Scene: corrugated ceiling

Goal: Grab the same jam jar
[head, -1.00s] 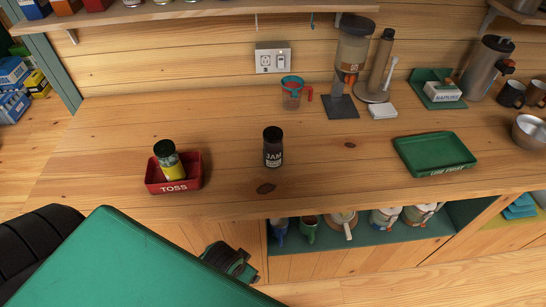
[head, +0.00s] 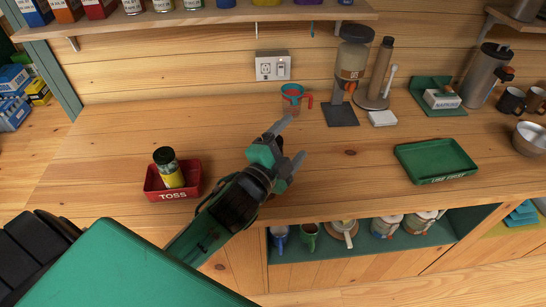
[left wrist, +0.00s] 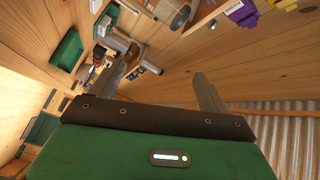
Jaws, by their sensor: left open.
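The dark jam jar does not show in the head view now; my left gripper and forearm cover the spot on the counter where it stood. My left gripper (head: 291,140) is open above the middle of the counter, its two fingers spread and pointing up and right, with nothing seen between them. In the left wrist view the gripper (left wrist: 162,72) also shows its fingers wide apart and empty. I cannot make out the jam jar there. My right gripper is not in view.
A red TOSS tray (head: 174,195) holds a yellow jar with a dark lid (head: 168,168). A red-handled measuring cup (head: 293,97), a grinder (head: 350,68) and a green tray (head: 436,158) stand on the wooden counter (head: 110,135). Mugs fill the shelf below.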

